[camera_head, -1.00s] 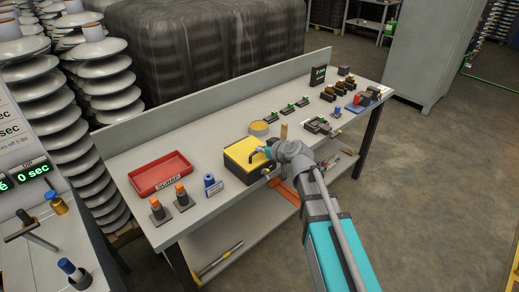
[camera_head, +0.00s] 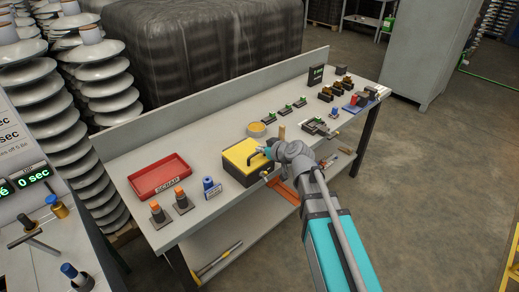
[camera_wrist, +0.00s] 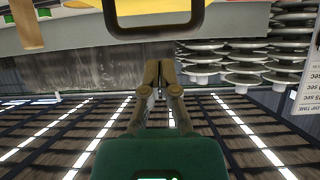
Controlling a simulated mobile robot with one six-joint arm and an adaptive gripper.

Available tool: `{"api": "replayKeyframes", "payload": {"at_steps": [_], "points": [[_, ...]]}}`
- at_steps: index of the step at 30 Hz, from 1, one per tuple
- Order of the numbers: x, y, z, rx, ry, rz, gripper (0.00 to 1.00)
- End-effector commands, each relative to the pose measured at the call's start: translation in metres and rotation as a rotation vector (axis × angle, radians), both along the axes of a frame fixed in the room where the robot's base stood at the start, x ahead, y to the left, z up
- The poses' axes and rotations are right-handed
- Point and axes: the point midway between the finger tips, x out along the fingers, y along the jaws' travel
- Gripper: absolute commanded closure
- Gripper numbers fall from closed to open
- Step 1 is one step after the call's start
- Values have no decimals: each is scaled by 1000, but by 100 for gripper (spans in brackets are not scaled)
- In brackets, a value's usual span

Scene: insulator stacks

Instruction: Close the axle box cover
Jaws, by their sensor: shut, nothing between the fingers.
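The axle box is a dark box with a yellow cover (camera_head: 240,151) in the middle of the bench in the head view. The cover appears to lie flat on top; I cannot tell whether it is fully seated. A dark loop handle (camera_wrist: 154,29) spans the top of the wrist view, with yellow behind it. My gripper (camera_wrist: 158,64) is shut and empty, its fingertips close to the handle bar. I cannot tell whether they touch it. In the head view my arm comes in from the lower right, and its wrist hides the box's right side.
A red scrap tray (camera_head: 160,176) and two orange-topped parts (camera_head: 170,207) stand left of the box, with a blue part (camera_head: 211,187) beside it. A round yellow dish (camera_head: 257,130) and a wooden peg (camera_head: 282,131) stand close behind. Several small fixtures fill the bench's right end.

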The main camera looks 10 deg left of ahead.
Motion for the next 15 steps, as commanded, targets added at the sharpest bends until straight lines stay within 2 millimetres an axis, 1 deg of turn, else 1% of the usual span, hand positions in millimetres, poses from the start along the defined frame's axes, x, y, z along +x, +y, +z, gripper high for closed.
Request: {"api": "replayKeyframes", "payload": {"at_steps": [1, 7, 9, 15], "points": [[1, 0, 7, 3, -2, -1, 100], [2, 1, 20, 13, -6, -6, 100], [-3, -4, 11, 13, -6, -7, 100], [-14, -17, 0, 15, -6, -6, 100]]}}
